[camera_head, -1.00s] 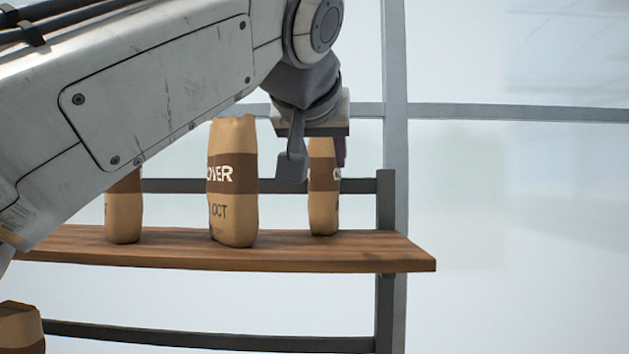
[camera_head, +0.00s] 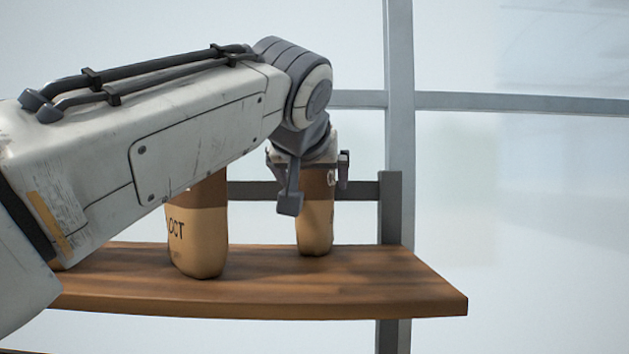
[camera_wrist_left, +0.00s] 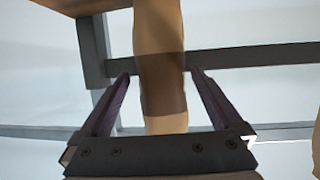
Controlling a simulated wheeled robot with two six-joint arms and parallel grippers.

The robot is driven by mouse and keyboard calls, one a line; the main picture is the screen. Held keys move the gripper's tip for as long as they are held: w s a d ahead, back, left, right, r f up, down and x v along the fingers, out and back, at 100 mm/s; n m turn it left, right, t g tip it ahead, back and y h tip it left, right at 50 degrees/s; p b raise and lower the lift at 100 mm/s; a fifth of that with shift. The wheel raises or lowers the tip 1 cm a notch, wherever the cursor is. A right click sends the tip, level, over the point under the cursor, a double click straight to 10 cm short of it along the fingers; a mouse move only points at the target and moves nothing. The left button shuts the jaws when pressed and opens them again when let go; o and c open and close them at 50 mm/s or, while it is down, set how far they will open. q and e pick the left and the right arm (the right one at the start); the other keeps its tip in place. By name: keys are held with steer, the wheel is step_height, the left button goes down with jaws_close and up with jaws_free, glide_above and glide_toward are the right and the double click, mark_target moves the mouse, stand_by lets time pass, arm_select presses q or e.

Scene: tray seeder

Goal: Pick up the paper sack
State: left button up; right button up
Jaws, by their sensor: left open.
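A tan paper sack with a brown band (camera_head: 316,226) stands upright near the right end of the wooden shelf. My left gripper (camera_head: 318,180) is over its upper part, with a finger on each side. In the left wrist view the sack (camera_wrist_left: 161,88) runs between the two open fingers (camera_wrist_left: 158,85), with a gap on both sides. The gripper hides the sack's top in the head view. A second paper sack (camera_head: 202,240) marked OCT stands to the left, its top hidden behind my left arm. My right gripper is not in view.
The wooden shelf (camera_head: 350,285) has bare board at its right end and front. A dark shelf post (camera_head: 390,215) stands behind at the right, with a dark rail (camera_head: 250,190) behind the sacks. A pale frame post (camera_head: 400,60) rises farther back.

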arm_select(q)
steer(key=p+x, duration=0.2)
steer(key=x, duration=0.1)
steer(key=shift+w+f, duration=0.1)
steer(key=shift+w, duration=0.2)
steer(key=shift+w+f, duration=0.2)
steer(key=shift+w, duration=0.05)
steer(key=shift+c, duration=0.3)
steer(key=c, duration=1.5)
steer(key=shift+r, duration=0.15)
jaws_close()
